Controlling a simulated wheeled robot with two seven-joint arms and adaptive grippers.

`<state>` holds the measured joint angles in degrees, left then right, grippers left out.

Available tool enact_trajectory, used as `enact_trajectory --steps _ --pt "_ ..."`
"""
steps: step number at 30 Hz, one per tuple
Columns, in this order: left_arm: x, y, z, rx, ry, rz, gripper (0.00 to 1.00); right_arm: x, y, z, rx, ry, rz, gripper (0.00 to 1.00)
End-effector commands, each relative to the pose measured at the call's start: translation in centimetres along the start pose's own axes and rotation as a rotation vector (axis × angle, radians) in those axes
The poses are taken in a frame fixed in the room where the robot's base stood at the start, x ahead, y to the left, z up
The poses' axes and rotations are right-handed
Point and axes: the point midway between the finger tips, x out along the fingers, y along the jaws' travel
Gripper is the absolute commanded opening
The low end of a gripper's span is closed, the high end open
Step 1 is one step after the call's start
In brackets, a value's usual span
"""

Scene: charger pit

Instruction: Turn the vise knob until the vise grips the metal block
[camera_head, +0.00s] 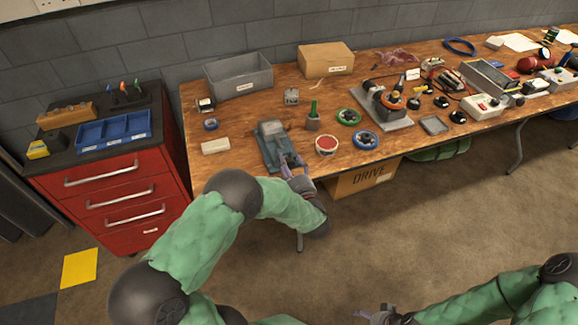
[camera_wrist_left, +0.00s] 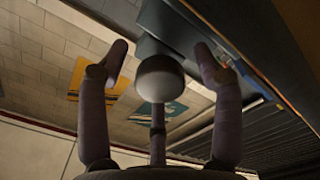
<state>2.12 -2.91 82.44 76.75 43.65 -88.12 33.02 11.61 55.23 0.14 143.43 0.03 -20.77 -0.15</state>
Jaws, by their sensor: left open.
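The blue-grey vise (camera_head: 268,150) sits at the front edge of the wooden workbench. A lighter grey piece shows at its top, but I cannot tell if it is the metal block. My left gripper (camera_head: 290,164) is at the vise's front end, over the bench edge. In the left wrist view the left gripper (camera_wrist_left: 161,54) is open, with its fingers on either side of the round pale knob (camera_wrist_left: 160,80). Gaps show between knob and fingers. The dark vise body (camera_wrist_left: 165,30) is behind it. My right gripper (camera_head: 366,312) is low at the bottom edge, away from the bench; its opening is unclear.
A white box (camera_head: 215,146) lies left of the vise. A red-topped round tin (camera_head: 326,145) and a green-handled tool (camera_head: 313,120) stand to its right. A red drawer cabinet (camera_head: 105,200) is at the left. A DRIVE carton (camera_head: 358,180) is under the bench.

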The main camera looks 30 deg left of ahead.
Motion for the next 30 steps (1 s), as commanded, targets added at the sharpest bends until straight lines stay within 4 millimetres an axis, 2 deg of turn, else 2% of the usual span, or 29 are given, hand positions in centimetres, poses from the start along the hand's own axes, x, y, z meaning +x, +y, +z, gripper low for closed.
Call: enact_trajectory --steps 8,14,15,23,30 --pt "0.16 0.06 -0.02 0.0 0.0 0.0 0.66 0.01 0.0 -0.01 0.0 0.0 0.0 0.88" --pt "0.14 0.05 -0.01 0.0 0.0 0.0 0.12 0.01 0.01 -0.01 0.0 0.0 0.0 0.88" --pt "0.14 0.04 0.0 0.0 0.0 0.0 0.09 0.01 0.01 -0.01 0.0 0.0 0.0 0.88" --pt "0.12 0.06 0.03 0.016 -0.002 0.0 0.09 -0.1 -0.04 0.0 0.0 0.0 0.0 0.88" --pt "0.08 0.08 0.04 0.114 -0.004 -0.001 0.09 -0.76 -0.27 0.02 0.0 0.0 0.0 0.88"
